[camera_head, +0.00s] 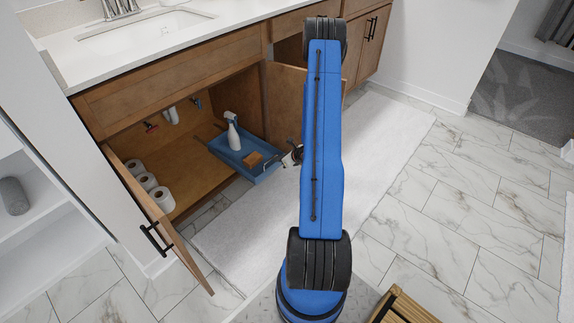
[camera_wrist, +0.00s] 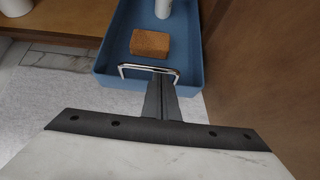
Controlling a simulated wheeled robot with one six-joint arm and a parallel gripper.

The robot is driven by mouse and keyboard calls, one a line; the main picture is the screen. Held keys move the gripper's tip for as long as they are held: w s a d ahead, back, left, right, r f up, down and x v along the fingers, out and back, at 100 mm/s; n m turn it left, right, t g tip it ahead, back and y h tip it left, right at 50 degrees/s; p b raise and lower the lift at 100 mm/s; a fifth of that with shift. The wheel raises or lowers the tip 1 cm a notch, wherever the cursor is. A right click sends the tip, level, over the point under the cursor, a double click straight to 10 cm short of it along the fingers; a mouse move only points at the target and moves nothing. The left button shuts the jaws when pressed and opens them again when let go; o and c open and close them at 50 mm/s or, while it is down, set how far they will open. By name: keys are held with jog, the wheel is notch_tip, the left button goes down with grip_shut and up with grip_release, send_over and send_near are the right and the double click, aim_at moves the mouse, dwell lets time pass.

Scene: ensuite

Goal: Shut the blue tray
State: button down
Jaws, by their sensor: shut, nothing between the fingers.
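The blue tray (camera_head: 227,152) is pulled partly out of the open cabinet under the sink in the head view. A white spray bottle (camera_head: 233,132) stands in it and a brown sponge-like block (camera_head: 253,158) lies near its front. In the wrist view the tray's front wall (camera_wrist: 118,84) carries a silver handle (camera_wrist: 130,68), and the brown block (camera_wrist: 150,44) lies behind it. My gripper (camera_wrist: 161,76) is shut and empty, its fingertips at the handle and front wall. Whether they touch cannot be told. In the head view my gripper (camera_head: 291,157) is partly hidden by my arm.
The left cabinet door (camera_head: 152,207) stands open towards the front. Another open door (camera_head: 285,105) stands right of the tray. Toilet paper rolls (camera_head: 161,199) stand inside at left. A white mat (camera_head: 240,240) covers the floor in front.

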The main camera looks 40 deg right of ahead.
jog(key=w, duration=0.5)
jog(key=w+a, duration=0.1)
jog(key=w, duration=1.1)
jog(key=shift+a, duration=0.2)
jog(key=shift+w, duration=0.6)
jog(key=shift+w+r, duration=0.1)
jog(key=shift+w, duration=0.15)
jog(key=shift+w+r, duration=0.1)
